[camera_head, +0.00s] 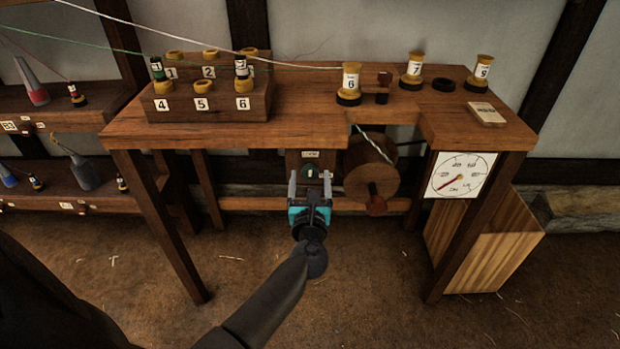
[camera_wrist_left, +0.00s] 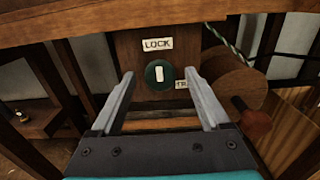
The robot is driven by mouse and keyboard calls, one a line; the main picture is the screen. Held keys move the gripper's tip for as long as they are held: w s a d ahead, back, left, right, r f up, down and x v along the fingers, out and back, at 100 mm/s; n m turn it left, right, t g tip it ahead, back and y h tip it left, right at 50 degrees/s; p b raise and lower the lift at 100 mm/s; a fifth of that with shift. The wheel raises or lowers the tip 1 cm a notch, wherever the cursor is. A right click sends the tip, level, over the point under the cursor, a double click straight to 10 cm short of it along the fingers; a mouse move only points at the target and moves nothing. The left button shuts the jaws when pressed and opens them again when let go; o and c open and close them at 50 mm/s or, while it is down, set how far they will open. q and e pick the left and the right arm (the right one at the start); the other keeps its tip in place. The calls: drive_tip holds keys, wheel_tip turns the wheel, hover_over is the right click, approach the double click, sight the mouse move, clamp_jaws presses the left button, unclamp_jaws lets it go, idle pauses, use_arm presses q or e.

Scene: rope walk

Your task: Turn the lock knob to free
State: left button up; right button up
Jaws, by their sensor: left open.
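The lock knob is a dark green disc (camera_wrist_left: 159,75) with a white bar standing upright, on a brown wooden panel (camera_wrist_left: 134,48). A "LOCK" label (camera_wrist_left: 157,44) is above it, and a partly hidden label (camera_wrist_left: 182,84) is at its lower right. The bar points up toward "LOCK". In the head view the knob (camera_head: 310,172) sits below the table's front edge. My left gripper (camera_head: 310,176) is open in front of the knob. In the left wrist view its fingers (camera_wrist_left: 160,82) are either side of the knob, apparently not touching it. My right gripper is not in view.
A wooden drum (camera_head: 371,170) with a red-brown handle (camera_head: 376,205) is just right of the knob. A dial (camera_head: 461,175) hangs further right. The wooden table (camera_head: 300,100) above carries numbered spools (camera_head: 351,84) and a stepped rack (camera_head: 205,103). A wooden box (camera_head: 480,240) stands on the floor.

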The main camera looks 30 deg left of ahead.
use_arm(q)
drive_tip(key=shift+w+a, duration=0.35)
drive_tip(key=shift+w, duration=0.2)
drive_tip(key=shift+c, duration=0.2)
clamp_jaws()
